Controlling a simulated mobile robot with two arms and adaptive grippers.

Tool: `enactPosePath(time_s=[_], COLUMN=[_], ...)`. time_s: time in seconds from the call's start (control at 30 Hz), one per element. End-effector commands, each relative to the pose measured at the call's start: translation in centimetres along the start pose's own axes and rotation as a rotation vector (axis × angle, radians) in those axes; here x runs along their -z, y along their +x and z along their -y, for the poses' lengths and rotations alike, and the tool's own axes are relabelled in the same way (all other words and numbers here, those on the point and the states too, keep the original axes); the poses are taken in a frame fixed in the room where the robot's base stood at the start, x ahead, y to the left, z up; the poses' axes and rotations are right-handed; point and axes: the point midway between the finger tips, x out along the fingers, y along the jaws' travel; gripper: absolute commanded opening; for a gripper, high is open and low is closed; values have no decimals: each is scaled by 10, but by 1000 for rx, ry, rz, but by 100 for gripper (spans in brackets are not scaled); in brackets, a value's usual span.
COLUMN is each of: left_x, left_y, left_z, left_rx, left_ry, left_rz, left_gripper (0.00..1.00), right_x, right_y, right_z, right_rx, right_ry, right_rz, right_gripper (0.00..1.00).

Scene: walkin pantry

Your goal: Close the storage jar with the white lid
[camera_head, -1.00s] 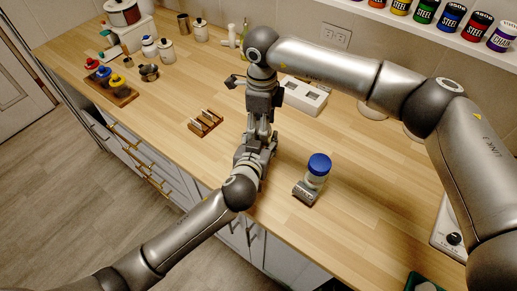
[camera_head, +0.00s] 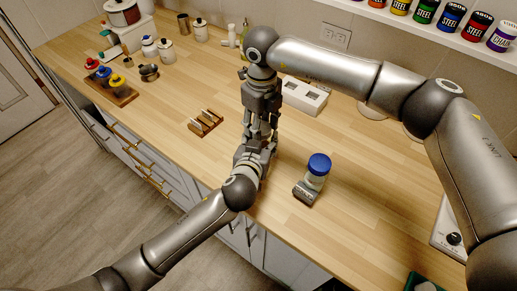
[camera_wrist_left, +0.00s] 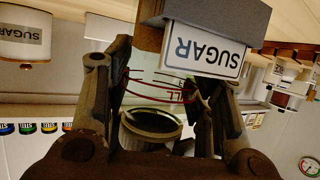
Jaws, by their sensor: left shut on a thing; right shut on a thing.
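My left gripper (camera_head: 258,148) comes from the lower left and meets my right gripper (camera_head: 262,128), which points down from above, over the counter's front part. In the left wrist view, which is upside down, the left fingers stand on both sides of a clear storage jar (camera_wrist_left: 160,83) with red marks. A dark round rim (camera_wrist_left: 150,124) shows between them.
A blue-lidded jar (camera_head: 316,172) with a grey label block stands close to the right of the grippers. A small wooden rack (camera_head: 206,123) is to the left, a white box (camera_head: 304,97) behind. Canisters and a tray (camera_head: 116,96) fill the far left.

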Motion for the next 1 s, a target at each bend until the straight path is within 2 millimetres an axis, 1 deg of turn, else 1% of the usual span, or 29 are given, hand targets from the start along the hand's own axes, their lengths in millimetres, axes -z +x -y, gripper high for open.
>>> enactPosePath(time_s=[0.1, 0.27, 0.3, 0.43, 0.77, 0.87, 1.0], left_x=[0, 0, 0, 0, 0, 0, 0], left_y=[0, 0, 0, 0, 0, 0, 0], left_z=[0, 0, 0, 0, 0, 0, 0], left_rx=[0, 0, 0, -1, 0, 0, 0], left_ry=[0, 0, 0, 0, 0, 0, 0], left_rz=[1, 1, 1, 1, 1, 1, 1], left_gripper=[0, 0, 0, 0, 0, 0, 0], right_x=[0, 0, 0, 0, 0, 0, -1], right_y=[0, 0, 0, 0, -1, -7, -25], right_z=[0, 0, 0, 0, 0, 0, 1], right_rx=[1, 1, 1, 1, 0, 0, 2], right_ry=[161, 159, 158, 157, 156, 156, 155], right_rz=[2, 2, 2, 1, 1, 1, 3], right_gripper=[16, 16, 50, 66, 66, 66, 66])
